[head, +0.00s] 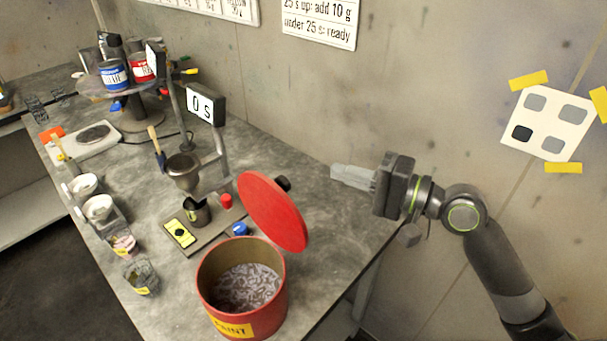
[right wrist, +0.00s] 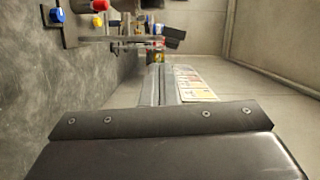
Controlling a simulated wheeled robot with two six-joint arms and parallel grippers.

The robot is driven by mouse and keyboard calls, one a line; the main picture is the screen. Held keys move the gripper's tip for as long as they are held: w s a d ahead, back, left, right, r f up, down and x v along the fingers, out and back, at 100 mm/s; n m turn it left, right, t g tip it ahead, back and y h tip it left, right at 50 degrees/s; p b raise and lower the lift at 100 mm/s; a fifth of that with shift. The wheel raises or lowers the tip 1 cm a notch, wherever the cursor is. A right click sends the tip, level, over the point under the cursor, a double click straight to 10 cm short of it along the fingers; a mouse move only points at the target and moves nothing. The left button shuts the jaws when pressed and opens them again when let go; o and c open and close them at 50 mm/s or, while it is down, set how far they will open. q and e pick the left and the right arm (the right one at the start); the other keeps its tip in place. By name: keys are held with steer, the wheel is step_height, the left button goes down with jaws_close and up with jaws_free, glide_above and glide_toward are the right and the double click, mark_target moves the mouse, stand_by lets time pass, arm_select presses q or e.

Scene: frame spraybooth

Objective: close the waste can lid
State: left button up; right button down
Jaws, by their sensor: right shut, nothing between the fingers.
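The red waste can (head: 241,290) stands at the table's front right, with a yellow label on its side and grey crumpled waste inside. Its red lid (head: 272,211) is open, tilted up at the back right of the rim, with a dark knob (head: 283,184) on its far face. My right gripper (head: 335,174) is to the right of and behind the lid, apart from it, with its fingers shut, empty and pointing left. In the right wrist view the fingers (right wrist: 161,84) point away along the wall; neither can nor lid shows there. My left gripper is not in view.
A stand with a cup (head: 182,172) and a timer display (head: 206,106) is behind the can. A blue cap (head: 240,229) and a red cap (head: 226,201) lie nearby. The wall is close behind my right gripper. The table (head: 350,229) right of the lid is clear.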

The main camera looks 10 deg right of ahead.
mark_target(278, 207)
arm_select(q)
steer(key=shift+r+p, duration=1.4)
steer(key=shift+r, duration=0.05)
arm_select(e)
steer(key=w+a, duration=0.1)
steer(key=a, duration=0.6)
steer(key=shift+a+f, duration=0.2)
steer(key=shift+f, duration=0.05)
steer(key=shift+w, duration=0.1)
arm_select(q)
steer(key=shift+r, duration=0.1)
arm_select(e)
steer(key=shift+r, duration=0.1)
